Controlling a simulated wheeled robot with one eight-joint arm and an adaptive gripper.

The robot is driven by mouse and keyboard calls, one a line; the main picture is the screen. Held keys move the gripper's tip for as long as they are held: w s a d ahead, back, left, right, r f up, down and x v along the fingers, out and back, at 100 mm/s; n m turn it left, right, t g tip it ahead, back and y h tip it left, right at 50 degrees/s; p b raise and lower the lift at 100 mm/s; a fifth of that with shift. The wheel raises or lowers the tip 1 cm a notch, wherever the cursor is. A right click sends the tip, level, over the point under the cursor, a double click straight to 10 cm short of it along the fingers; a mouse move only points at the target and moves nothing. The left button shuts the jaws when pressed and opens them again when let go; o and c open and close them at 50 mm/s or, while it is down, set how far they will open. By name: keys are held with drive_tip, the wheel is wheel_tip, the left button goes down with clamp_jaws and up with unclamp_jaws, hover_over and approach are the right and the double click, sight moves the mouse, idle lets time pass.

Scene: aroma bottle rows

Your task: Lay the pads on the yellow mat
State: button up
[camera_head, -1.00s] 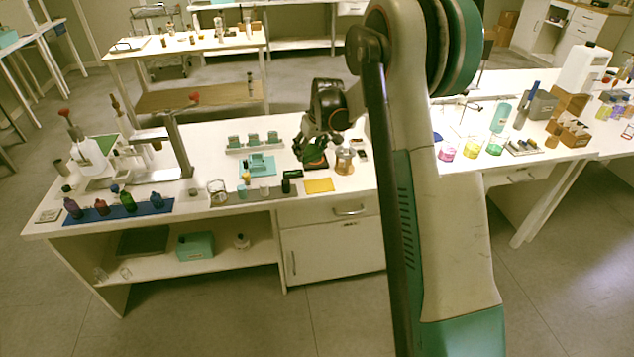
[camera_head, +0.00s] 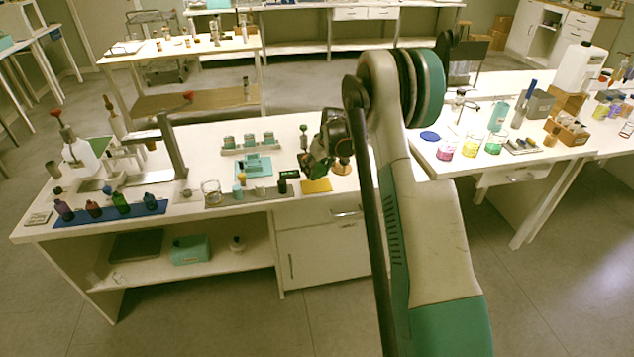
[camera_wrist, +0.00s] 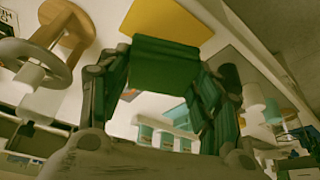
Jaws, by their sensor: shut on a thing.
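My gripper (camera_wrist: 160,72) is shut on a flat green pad (camera_wrist: 166,62), which spans its fingertips in the wrist view. In the head view my gripper (camera_head: 312,168) is over the bench just behind the yellow mat (camera_head: 316,186), and the pad cannot be told apart from the dark green fingers. The mat lies bare near the bench's front edge.
A teal tray (camera_head: 253,166) and a rack of small jars (camera_head: 248,143) are to the left. A grey strip (camera_head: 226,201) with beakers and small bottles lies left of the mat.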

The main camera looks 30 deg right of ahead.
drive_tip(key=shift+f+b, duration=0.7)
drive_tip(key=shift+f, duration=1.85)
drive_tip(key=shift+f, duration=0.15)
drive_tip(key=o, duration=1.2)
drive_tip(key=p+v, duration=0.3)
drive_tip(key=v, duration=0.9)
drive_tip(key=shift+a, duration=0.1)
